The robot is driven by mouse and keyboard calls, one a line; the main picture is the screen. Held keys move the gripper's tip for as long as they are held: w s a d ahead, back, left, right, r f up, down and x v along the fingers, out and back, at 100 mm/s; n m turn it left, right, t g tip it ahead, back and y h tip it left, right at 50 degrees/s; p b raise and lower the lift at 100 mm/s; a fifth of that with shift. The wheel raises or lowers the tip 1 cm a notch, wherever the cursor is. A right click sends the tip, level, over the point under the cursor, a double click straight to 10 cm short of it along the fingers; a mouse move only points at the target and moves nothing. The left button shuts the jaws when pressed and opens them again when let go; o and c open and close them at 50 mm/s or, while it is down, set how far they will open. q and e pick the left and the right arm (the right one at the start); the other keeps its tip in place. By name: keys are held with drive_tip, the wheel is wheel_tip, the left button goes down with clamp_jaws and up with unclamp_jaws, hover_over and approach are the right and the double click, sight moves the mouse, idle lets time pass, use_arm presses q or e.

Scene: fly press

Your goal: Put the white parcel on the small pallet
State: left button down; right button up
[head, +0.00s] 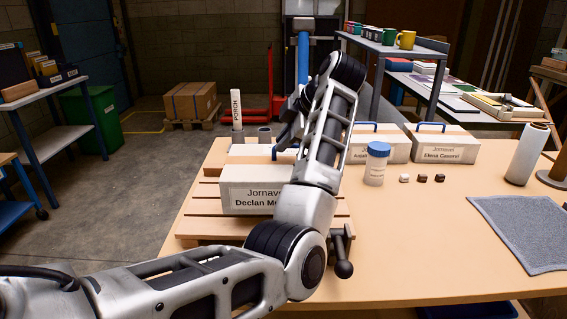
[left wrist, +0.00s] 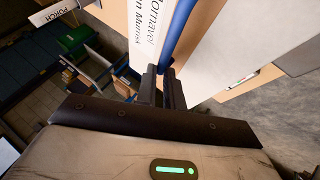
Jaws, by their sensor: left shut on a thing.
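A white parcel (head: 250,197), labelled "Jornaver" and "Declan M…", is over the small wooden pallet (head: 195,229) at the near left of the table. I cannot tell whether its underside touches the slats. My arm hides its right part. In the left wrist view, its lettered white face (left wrist: 148,30) and blue handle (left wrist: 180,32) lie just beyond my fingers. My left gripper (left wrist: 162,75) is shut on the blue handle. In the head view, the gripper is mostly hidden behind my own arm. My right gripper is in neither view.
Two similar parcels with blue handles, one labelled "Elena Casoni" (head: 447,148), stand behind to the right. A blue-capped jar (head: 376,165), small dark blocks (head: 422,178), a bottle (head: 527,153) and a grey mat (head: 525,230) are on the table. A cylinder marked "PORCH" (head: 236,108) stands behind the parcel.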

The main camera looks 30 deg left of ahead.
sight(283, 162)
use_arm(q)
drive_tip(key=shift+w+f, duration=0.1)
drive_tip(key=shift+f, duration=2.2)
drive_tip(key=c, duration=1.5)
unclamp_jaws()
drive_tip(key=shift+f, duration=0.15)
drive_tip(key=v, duration=1.2)
